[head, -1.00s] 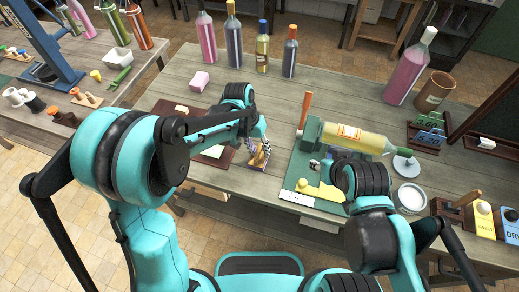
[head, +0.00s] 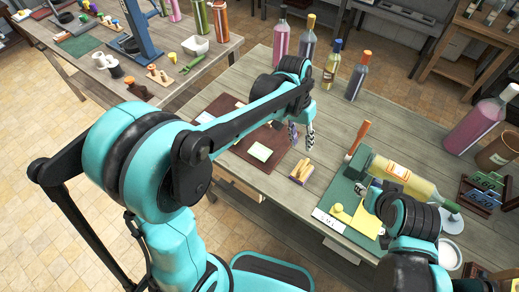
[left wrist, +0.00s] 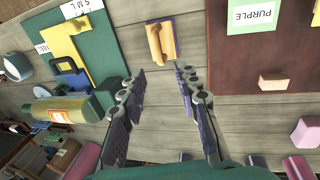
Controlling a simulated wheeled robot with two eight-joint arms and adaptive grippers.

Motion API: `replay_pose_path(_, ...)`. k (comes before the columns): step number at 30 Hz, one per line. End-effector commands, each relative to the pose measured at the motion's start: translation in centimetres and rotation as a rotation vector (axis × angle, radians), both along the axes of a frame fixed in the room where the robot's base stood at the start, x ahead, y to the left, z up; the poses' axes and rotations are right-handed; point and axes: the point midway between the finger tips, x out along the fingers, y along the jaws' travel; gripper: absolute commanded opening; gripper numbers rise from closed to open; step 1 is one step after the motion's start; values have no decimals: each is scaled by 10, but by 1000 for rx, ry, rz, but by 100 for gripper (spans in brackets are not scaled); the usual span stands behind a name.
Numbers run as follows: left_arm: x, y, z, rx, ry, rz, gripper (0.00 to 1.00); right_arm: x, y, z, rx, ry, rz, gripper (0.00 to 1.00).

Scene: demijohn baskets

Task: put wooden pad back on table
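The wooden pad (head: 301,171), a light wood block with a raised grip and a purple base, lies flat on the bare wooden table (head: 330,130) near its front edge. It also shows in the left wrist view (left wrist: 161,41), beyond my fingertips. My left gripper (head: 301,143) is open and empty, behind the pad and apart from it. Its two spread fingers show in the left wrist view (left wrist: 159,73). My right gripper (head: 367,192) is over the green board (head: 330,205); my arm hides most of it, and its fingers cannot be made out.
A brown board (head: 232,155) with a green PURPLE card (left wrist: 257,14) lies left of the pad. On the green board's side lies a yellow bottle (head: 405,177). Several upright bottles, one purple (head: 358,76), stand at the back. Bare table surrounds the pad.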

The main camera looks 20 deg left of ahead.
Motion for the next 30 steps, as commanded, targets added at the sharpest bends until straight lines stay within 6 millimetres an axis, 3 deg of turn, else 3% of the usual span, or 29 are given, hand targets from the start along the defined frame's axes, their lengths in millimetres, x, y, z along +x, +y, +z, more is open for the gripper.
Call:
replay_pose_path(9, -59, 75, 43, 48, -267, 176, 32, 0, 0, 0, 0, 0, 0, 40)
replay_pose_path(15, -103, 121, 47, 89, -467, 285, 32, 0, 0, 0, 0, 0, 0, 40)
replay_pose_path(21, -128, 145, 40, 116, -594, 342, 32, 0, 0, 0, 0, 0, 0, 40)
replay_pose_path(30, -133, 150, 38, 123, -628, 355, 32, 0, 0, 0, 0, 0, 0, 40)
